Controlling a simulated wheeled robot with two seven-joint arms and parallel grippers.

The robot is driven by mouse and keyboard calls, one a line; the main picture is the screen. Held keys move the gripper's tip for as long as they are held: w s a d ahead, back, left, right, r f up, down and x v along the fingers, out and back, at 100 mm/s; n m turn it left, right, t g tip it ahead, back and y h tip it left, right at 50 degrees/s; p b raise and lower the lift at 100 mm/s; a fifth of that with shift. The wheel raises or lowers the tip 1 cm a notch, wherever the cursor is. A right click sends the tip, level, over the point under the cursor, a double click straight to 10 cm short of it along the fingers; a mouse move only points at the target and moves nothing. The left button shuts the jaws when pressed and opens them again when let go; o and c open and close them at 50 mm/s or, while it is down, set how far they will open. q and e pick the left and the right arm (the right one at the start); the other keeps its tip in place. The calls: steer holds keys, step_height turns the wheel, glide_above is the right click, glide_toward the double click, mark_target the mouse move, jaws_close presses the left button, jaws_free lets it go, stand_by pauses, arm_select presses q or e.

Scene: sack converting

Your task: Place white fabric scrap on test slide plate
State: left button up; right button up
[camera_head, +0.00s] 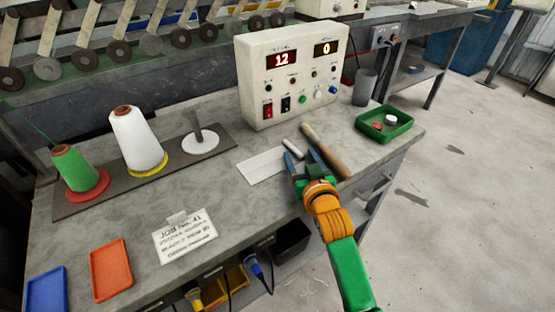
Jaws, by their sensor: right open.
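A flat white rectangular piece (262,166) lies on the grey workbench in front of the control box. I cannot tell whether it is the fabric scrap or the test slide plate, and no second such piece shows clearly. My right gripper (302,160) is open over the bench, just right of the white piece's right end. Its blue-grey fingers point toward the box, and I see nothing held between them. Whether it touches the bench is unclear. My left gripper is not in view.
A wooden-handled tool (326,153) and a small white stick (293,147) lie close to my right gripper. The control box (292,75) stands behind. A green tray (384,124) and grey cup (365,88) are right. Thread cones (138,140) stand left; a job card (185,236) lies front.

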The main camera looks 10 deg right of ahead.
jaws_close()
steer(key=shift+r, duration=0.1)
